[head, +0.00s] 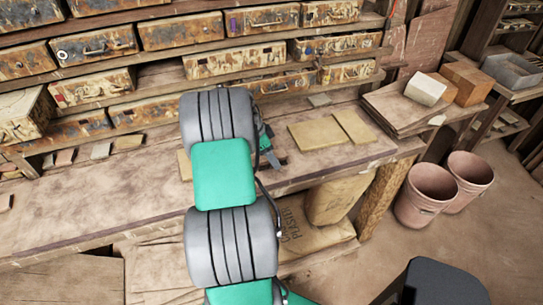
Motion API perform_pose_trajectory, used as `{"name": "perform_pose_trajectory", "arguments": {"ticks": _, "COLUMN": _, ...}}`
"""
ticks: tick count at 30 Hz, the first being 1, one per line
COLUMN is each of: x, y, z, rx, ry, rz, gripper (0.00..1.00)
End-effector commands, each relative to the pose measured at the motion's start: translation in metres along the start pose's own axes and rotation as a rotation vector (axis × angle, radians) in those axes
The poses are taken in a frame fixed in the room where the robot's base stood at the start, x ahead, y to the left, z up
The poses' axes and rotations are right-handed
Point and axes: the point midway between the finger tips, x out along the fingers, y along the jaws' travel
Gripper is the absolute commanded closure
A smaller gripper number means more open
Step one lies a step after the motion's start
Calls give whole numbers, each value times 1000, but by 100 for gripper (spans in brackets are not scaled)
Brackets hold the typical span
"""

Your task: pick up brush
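I cannot make out a brush in the head view; it may be hidden behind my arm or too small to tell. My arm rises from the bottom of the view and reaches over the wooden workbench (95,208). My gripper (273,160) shows only in part, as a small dark and green piece just right of the arm, over the bench top. Its fingertips are not clear, so I cannot tell whether it is open or holds anything.
Flat tan tiles (318,136) lie on the bench right of my gripper. Shelves of worn drawers (180,33) stand behind. A pale block (425,89) sits on boards at the right. Two pinkish buckets (427,194) stand on the floor. The bench's left front is clear.

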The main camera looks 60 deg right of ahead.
Motion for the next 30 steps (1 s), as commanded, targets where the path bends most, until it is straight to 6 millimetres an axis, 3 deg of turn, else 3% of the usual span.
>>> {"name": "perform_pose_trajectory", "arguments": {"ticks": 3, "x": 8, "y": 0, "z": 0, "rx": 1, "ry": 0, "rz": -1, "gripper": 33}}
{"name": "perform_pose_trajectory", "arguments": {"ticks": 30, "x": 12, "y": 0, "z": 2, "rx": -1, "ry": -1, "rz": -2, "gripper": 33}}
